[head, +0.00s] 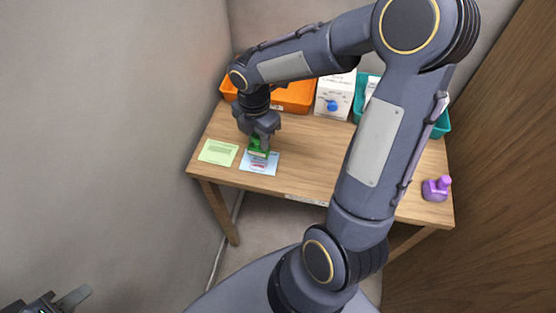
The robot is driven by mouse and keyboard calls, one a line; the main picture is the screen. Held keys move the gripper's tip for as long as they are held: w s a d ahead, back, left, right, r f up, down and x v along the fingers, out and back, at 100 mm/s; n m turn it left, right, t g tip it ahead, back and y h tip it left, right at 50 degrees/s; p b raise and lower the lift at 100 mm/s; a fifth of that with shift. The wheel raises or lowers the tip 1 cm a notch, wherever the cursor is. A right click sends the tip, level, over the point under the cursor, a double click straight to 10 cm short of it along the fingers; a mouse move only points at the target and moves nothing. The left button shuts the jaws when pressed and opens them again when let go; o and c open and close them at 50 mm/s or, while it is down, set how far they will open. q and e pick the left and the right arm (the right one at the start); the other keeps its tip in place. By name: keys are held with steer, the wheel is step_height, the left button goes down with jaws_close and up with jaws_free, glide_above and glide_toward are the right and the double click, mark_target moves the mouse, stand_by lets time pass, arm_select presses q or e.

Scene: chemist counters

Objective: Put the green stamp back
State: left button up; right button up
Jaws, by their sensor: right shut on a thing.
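My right gripper (262,138) reaches down over the left part of the wooden table and is shut on the green stamp (259,150). The stamp is upright at the far edge of a light blue card (270,169); I cannot tell whether it touches the card or hovers just above it. A pinkish mark (259,166) shows on the card just in front of the stamp. A pale green sheet (218,152) lies to the left of the card. My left gripper (48,301) is partly in view at the bottom left corner, away from the table and cut off by the frame.
A purple stamp (437,189) stands at the table's (307,166) right end. An orange bin (294,96), a white box with a blue knob (334,96) and a teal bin (442,125) line the back. My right arm hides the table's middle right. Walls close in left and right.

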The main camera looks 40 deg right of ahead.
steer(key=s+r+m+b, duration=0.2)
steer(key=s+r, duration=0.1)
steer(key=s, duration=0.5)
steer(key=s+r+m+b, duration=0.2)
steer(key=s, duration=0.5)
steer(key=w+d+f, duration=0.9)
steer(key=d, duration=0.1)
steer(key=shift+f, duration=1.85)
